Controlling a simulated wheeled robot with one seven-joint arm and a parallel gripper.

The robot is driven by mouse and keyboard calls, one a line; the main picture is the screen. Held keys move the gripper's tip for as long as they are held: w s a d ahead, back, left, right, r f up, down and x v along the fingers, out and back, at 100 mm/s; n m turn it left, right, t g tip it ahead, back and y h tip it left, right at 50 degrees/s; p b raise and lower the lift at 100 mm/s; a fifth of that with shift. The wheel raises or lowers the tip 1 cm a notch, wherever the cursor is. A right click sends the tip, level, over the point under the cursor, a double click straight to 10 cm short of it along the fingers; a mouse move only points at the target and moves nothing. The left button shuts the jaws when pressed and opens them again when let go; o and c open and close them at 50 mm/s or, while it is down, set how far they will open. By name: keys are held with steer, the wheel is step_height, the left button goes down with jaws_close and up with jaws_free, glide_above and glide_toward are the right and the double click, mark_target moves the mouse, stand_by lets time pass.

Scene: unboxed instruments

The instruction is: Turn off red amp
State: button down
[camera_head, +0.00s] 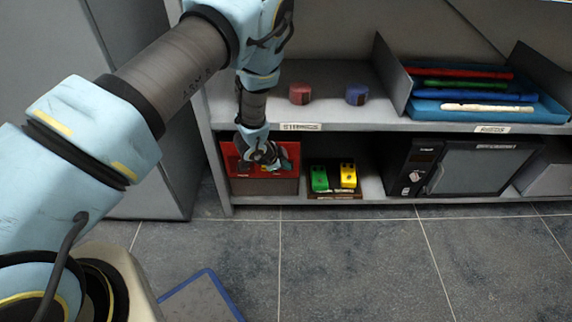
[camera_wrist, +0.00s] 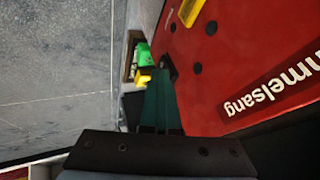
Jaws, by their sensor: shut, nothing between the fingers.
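The red amp (camera_head: 230,160) sits at the left end of the lower shelf, with a red front panel over a dark lower part. In the wrist view its red panel (camera_wrist: 225,55) fills the right side, with white lettering, several dark round knobs and a yellow part (camera_wrist: 190,12) near the top edge. My gripper (camera_head: 268,162) is in front of the red panel and hides part of it. Its teal fingers (camera_wrist: 160,78) are shut and empty, their tips close to a dark knob at the panel's edge. I cannot tell whether they touch it.
Green (camera_head: 319,178) and yellow (camera_head: 348,175) boxes stand right of the amp. A dark appliance (camera_head: 480,168) is further right. The upper shelf holds a red roll (camera_head: 300,93), a blue roll (camera_head: 357,95) and a blue tray (camera_head: 420,107) of flutes. The floor in front is mostly clear.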

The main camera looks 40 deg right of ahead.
steer(key=shift+r+p, duration=0.6)
steer(key=shift+r, duration=0.2)
